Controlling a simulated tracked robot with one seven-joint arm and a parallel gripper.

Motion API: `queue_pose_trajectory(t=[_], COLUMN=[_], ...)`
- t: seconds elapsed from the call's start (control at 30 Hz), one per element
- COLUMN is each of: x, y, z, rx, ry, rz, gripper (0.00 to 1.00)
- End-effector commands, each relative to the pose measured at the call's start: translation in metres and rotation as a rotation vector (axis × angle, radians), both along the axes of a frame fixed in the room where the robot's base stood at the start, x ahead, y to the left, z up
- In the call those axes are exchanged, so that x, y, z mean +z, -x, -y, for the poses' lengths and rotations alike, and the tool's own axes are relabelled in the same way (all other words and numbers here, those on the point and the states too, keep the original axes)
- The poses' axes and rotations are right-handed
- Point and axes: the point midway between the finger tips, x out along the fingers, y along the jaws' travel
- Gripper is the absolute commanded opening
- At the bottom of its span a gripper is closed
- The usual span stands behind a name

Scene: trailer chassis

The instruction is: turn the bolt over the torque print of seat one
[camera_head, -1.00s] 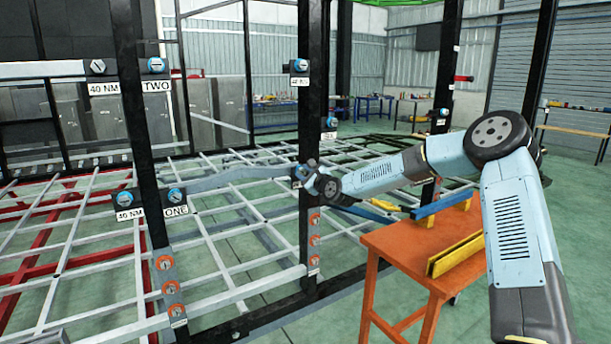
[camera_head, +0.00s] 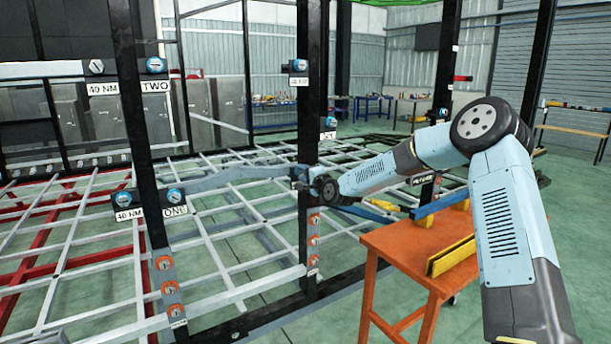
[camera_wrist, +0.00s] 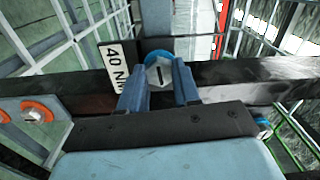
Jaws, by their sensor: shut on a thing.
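In the wrist view my gripper (camera_wrist: 160,88) is shut on a slotted bolt (camera_wrist: 160,73) with a blue ring, on a black post. A white torque print (camera_wrist: 115,60) reading 40 NM, turned sideways, sits beside this bolt. In the head view my gripper is at the middle post (camera_head: 312,110), its fingertips too small to make out. Whatever seat name goes with the held bolt is hidden. The ONE sign (camera_head: 175,211) is on the left post, with a blue-ringed bolt (camera_head: 123,198) over its 40 NM print (camera_head: 130,213); my gripper is apart from it.
Orange-ringed bolts (camera_head: 314,240) sit lower on the middle post; one (camera_wrist: 37,112) also shows in the wrist view. Seat TWO (camera_head: 156,86) is higher on the left post. An orange table (camera_head: 395,245) with yellow and blue bars stands below my arm. White chassis rails spread behind.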

Motion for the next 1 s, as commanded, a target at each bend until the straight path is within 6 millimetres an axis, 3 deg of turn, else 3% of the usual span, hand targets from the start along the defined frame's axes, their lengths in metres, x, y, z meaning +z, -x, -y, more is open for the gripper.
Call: queue_pose_trajectory(t=[1.0], x=[-0.0054], y=[0.0008], z=[-0.0025], rx=[0.006], ry=[0.801], rz=[0.536], gripper=[0.01])
